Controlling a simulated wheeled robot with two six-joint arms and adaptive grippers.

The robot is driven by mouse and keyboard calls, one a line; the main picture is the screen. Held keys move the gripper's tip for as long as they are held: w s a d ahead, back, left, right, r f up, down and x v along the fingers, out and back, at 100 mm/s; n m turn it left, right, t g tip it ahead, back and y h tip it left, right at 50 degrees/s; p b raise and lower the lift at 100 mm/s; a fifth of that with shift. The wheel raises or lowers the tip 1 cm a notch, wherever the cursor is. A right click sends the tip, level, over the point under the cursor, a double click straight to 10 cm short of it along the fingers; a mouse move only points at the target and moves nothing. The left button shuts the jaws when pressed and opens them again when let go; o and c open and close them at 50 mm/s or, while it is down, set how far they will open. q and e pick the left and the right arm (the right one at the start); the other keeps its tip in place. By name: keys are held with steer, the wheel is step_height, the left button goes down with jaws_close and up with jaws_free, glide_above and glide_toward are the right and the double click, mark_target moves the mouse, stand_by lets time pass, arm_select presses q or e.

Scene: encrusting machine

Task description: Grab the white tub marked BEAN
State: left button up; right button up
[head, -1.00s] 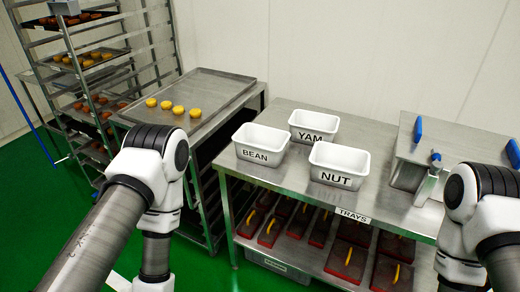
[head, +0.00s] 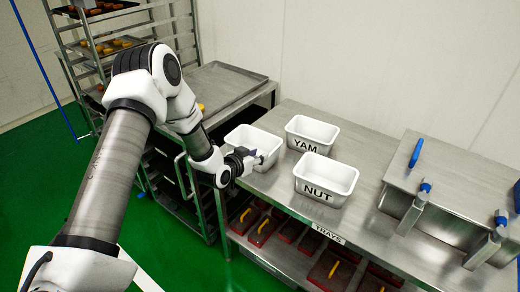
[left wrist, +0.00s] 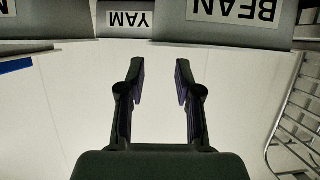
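The white BEAN tub (head: 262,139) stands on the left end of the steel table, left of the other tubs. In the head view my left gripper (head: 257,158) is in front of it and covers its label. In the left wrist view the BEAN tub (left wrist: 240,12) shows at the top right with its label upside down. There my left gripper (left wrist: 160,75) has its fingers apart with nothing between them. I cannot tell whether it touches the tub. My right gripper is in neither view.
The YAM tub (head: 312,132) is behind and to the right, the NUT tub (head: 325,180) to the right. A steel machine with blue handles (head: 450,190) stands farther right. Red trays with yellow handles (head: 330,270) lie on the shelf below. A rack (head: 125,40) stands at the left.

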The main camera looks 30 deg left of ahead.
mark_target(274, 150)
arm_select(q)
steer(key=x, duration=0.3)
steer(key=p+x, duration=0.1)
steer(key=x, duration=0.2)
steer(key=p+x, duration=0.1)
steer(key=x, duration=0.2)
steer(key=shift+w+d+f, duration=0.1)
steer(key=shift+w+d, duration=0.3)
steer(key=shift+w+d+f, duration=0.1)
steer(key=shift+w+d, duration=0.05)
steer(key=shift+w, duration=0.1)
steer(key=shift+s, duration=0.15)
jaws_close()
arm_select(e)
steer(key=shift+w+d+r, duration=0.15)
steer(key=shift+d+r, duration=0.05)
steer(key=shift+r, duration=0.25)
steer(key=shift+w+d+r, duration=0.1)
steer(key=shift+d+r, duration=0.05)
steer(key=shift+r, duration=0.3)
